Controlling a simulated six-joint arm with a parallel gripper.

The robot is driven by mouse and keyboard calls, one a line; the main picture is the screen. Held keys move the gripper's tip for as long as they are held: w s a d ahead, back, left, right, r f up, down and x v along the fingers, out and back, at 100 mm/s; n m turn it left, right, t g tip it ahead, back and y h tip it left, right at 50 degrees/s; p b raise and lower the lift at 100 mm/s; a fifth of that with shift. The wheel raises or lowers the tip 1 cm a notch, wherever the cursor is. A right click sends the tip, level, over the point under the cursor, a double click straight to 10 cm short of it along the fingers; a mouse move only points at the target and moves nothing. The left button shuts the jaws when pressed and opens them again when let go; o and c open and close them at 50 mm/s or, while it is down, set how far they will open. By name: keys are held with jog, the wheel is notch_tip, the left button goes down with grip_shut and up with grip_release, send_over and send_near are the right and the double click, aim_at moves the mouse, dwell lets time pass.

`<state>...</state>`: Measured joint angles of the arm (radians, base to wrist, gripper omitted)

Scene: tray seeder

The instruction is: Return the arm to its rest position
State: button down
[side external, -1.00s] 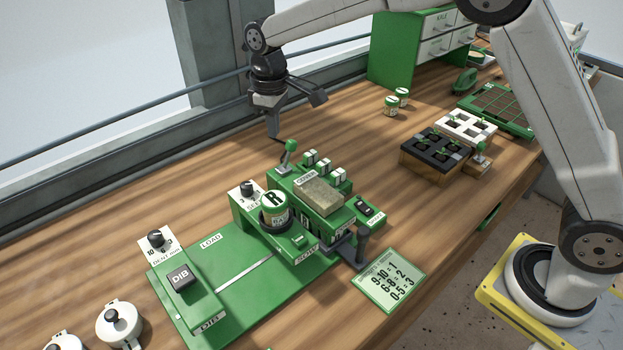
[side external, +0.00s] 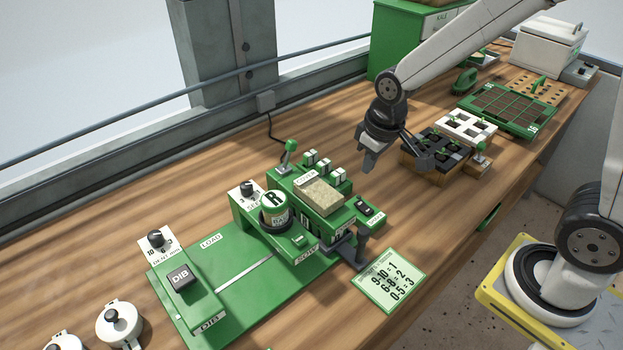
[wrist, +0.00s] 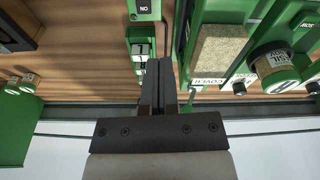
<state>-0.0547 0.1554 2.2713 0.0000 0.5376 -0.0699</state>
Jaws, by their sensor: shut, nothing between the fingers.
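My gripper (side external: 369,160) hangs above the bench between the green seeder machine (side external: 228,276) and the black and white cell trays. It is shut and empty, with its fingers pointing down. In the wrist view its closed fingers (wrist: 157,88) appear in front of the machine's small switches, with the tan block marked COVER (wrist: 218,58) to their right. In the side view the tan cover block (side external: 318,196) sits on the machine. The green-and-white jar marked R (side external: 274,208) stands in its holder. My gripper appears clear of these things.
The black cell tray (side external: 447,160) and white cell tray (side external: 465,124) lie right of my gripper. A larger green tray (side external: 549,99) and a white box (side external: 545,50) stand farther back. A green drawer cabinet (side external: 391,45) stands behind my arm. The bench's front left holds white lidded pots (side external: 120,322).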

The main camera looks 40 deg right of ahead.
jog(key=s+d+f+m, duration=0.1)
jog(key=s+d+f, duration=0.1)
jog(key=s, duration=0.5)
jog(key=shift+s+t, duration=0.2)
jog(key=shift+t, duration=0.1)
